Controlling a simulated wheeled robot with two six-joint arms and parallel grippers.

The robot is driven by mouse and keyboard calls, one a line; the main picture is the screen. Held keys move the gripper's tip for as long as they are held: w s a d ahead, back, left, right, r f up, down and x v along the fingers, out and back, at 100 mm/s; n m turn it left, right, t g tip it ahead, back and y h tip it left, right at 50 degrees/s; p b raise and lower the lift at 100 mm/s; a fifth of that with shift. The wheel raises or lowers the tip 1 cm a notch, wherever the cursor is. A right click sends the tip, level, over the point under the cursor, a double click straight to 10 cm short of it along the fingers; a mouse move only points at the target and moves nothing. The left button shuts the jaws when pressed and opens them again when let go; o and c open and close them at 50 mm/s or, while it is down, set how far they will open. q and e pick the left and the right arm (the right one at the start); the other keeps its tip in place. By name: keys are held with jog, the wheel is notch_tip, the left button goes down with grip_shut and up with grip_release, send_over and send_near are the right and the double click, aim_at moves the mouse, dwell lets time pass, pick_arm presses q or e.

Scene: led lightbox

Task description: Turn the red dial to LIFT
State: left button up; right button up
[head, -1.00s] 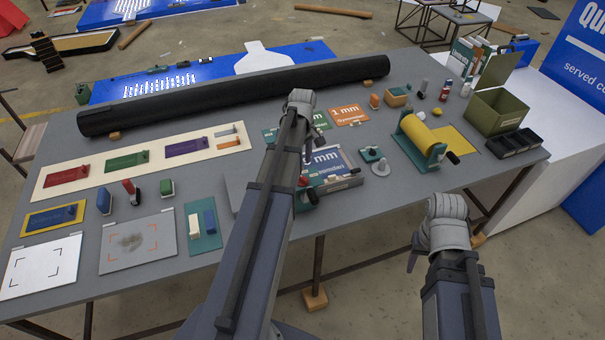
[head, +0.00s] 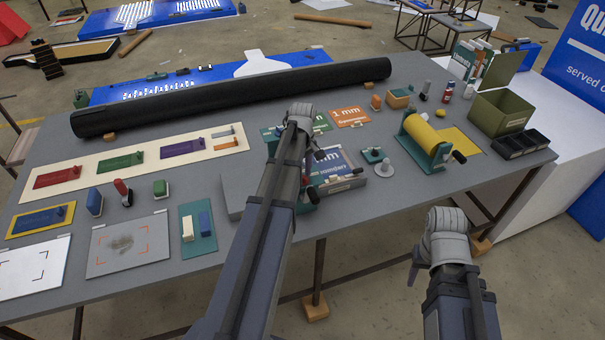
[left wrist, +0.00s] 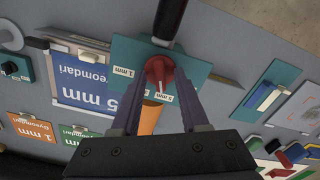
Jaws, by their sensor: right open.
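The red dial (left wrist: 158,72) sits on a teal plate (left wrist: 132,52) with small white labels; a "1 mm" label is readable, but no LIFT label can be read. The dial's white mark points toward the labels at the lower side of the plate in the left wrist view. My left gripper (left wrist: 161,98) is open, with one finger on each side just short of the dial; contact cannot be told. In the head view my left gripper (head: 318,156) is over the bench, and my arm mostly hides the dial. My right gripper (head: 416,278) hangs empty in front of the bench.
A dark handle (left wrist: 170,18) stands beside the dial. A blue "5 mm" card (head: 335,164) in a tray lies close to the left gripper. A yellow roller (head: 423,134) stands further right. A long black tube (head: 235,93) lies along the back.

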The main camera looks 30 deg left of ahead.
pick_arm(q)
grip_shut()
dwell(0.6)
jog(key=n, duration=0.4)
jog(key=shift+n, duration=2.5)
jog(key=shift+o, duration=0.4)
grip_release()
